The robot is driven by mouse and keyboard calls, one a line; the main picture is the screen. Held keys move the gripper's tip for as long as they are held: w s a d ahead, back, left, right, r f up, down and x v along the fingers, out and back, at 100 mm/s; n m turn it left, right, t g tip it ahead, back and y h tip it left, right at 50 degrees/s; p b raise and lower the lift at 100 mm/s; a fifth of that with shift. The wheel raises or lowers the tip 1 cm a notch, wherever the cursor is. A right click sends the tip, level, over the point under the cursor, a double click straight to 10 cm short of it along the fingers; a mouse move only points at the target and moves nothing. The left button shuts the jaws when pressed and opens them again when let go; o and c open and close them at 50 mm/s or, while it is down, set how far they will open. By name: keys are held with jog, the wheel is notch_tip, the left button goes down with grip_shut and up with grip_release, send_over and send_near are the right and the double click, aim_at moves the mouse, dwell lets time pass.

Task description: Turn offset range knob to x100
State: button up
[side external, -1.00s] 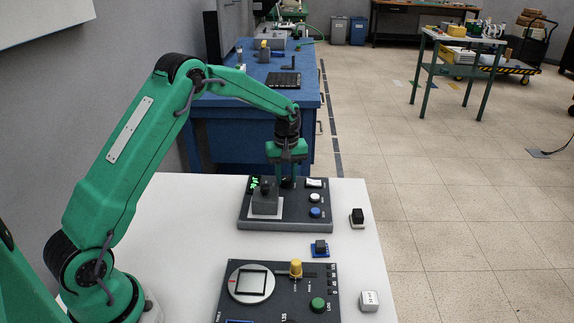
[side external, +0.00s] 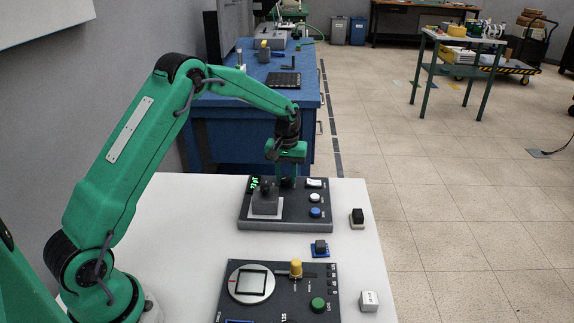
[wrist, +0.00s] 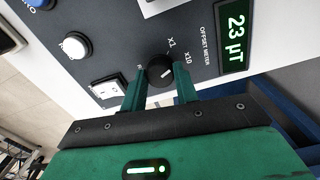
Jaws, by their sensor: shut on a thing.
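The offset range knob (wrist: 160,70) is a round black knob with a short light mark, on the dark panel of the offset meter (wrist: 205,60). The labels X1 and X10 show above it; a third label at its left is partly hidden by a finger. My gripper (wrist: 160,83) is shut on the knob, one finger at each side. In the side external view, my gripper (side external: 287,178) points down at the far edge of the meter box (side external: 268,224). The green display (wrist: 236,36) reads 23 µT.
A white button (wrist: 76,46) and a white rocker switch (wrist: 106,88) sit beside the knob. A second dark panel (side external: 232,283) with a yellow knob (side external: 296,268) lies nearer on the white table (side external: 180,230).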

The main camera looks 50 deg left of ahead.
aim_at(286, 178)
jog(key=m, duration=0.7)
jog(key=shift+r, duration=0.1)
jog(key=m, duration=0.6)
jog(key=shift+a, duration=0.1)
jog(key=shift+m, duration=0.4)
jog(key=o, duration=1)
notch_tip(286, 178, up, 7)
jog(key=shift+r, duration=0.4)
